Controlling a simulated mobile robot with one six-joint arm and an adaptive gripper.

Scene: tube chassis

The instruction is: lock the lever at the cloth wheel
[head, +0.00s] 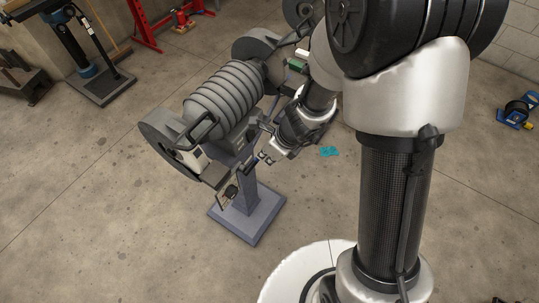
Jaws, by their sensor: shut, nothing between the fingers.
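A grey pedestal grinder (225,92) with a ribbed motor body stands in the middle of the head view. One round wheel housing (160,137) is at its near left end, and another (255,45) is at its far right end. I cannot tell from this view which holds the cloth wheel. A small dark part (231,191) hangs below the near left housing; I cannot make out a lever for certain. My gripper (265,157) is shut and empty, at the right side of the grinder close to its column. Whether it touches the grinder is unclear.
The grinder's square base (262,222) stands on open concrete floor. A teal cloth-like piece (330,151) lies on the floor to the right. A red stand (147,22) and a dark machine (85,65) are at the back left. A blue and yellow reel (516,110) sits far right.

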